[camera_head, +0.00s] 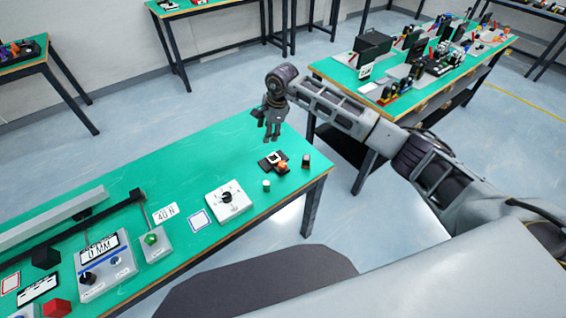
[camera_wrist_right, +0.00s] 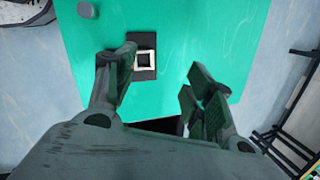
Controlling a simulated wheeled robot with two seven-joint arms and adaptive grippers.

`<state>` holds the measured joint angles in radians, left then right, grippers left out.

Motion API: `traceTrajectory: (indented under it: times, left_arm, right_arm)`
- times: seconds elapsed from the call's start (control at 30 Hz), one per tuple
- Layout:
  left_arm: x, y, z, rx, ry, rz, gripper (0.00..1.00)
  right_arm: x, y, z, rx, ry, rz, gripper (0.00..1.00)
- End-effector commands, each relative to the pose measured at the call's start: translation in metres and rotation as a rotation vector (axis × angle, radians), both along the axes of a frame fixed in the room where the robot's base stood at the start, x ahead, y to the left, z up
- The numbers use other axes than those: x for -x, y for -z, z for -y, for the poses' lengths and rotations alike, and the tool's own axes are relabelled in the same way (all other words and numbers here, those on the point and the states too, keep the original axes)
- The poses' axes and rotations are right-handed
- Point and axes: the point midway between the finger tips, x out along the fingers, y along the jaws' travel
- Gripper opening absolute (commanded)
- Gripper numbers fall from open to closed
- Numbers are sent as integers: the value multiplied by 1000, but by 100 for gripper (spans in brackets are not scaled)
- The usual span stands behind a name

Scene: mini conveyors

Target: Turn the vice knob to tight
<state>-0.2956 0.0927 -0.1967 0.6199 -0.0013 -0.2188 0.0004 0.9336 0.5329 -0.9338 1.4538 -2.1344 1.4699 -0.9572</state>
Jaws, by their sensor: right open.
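A small dark fixture (camera_head: 265,164) with a white square frame and an orange part lies near the right end of the green table; it looks like the vice. The wrist view shows its black plate and white square (camera_wrist_right: 145,72) between and beyond the fingers. I cannot make out its knob for certain. A white box (camera_head: 238,207) with a black dial stands to its lower left. My right gripper (camera_head: 271,132) hangs above the table behind the fixture, fingers pointing down, open and empty in the wrist view (camera_wrist_right: 163,72). My left gripper is not in view.
A control panel (camera_head: 106,269), a green-button box (camera_head: 154,245) and a conveyor (camera_head: 53,224) are at left. The table (camera_head: 190,165) behind the dial box is clear.

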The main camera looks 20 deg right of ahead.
Motion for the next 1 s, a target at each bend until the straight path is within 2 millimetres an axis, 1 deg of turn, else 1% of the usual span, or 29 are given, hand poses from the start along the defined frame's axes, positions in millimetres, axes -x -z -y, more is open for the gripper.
traceTrajectory:
  times: [0.1, 0.2, 0.37, 0.57, 0.87, 1.0]
  left_arm:
    - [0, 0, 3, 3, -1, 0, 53]
    - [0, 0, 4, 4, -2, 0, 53]
    - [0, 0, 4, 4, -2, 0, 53]
    - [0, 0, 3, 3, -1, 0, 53]
    - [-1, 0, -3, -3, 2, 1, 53]
    - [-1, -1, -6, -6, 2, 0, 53]
  right_arm:
    - [16, 5, 17, 70, 47, -83, 53]
    - [30, 7, 29, 119, 88, -148, 53]
    - [45, 8, 41, 171, 154, -219, 53]
    - [45, 8, 41, 166, 201, -224, 53]
    - [45, 8, 41, 165, 201, -223, 53]
    - [45, 12, 40, 164, 201, -224, 53]
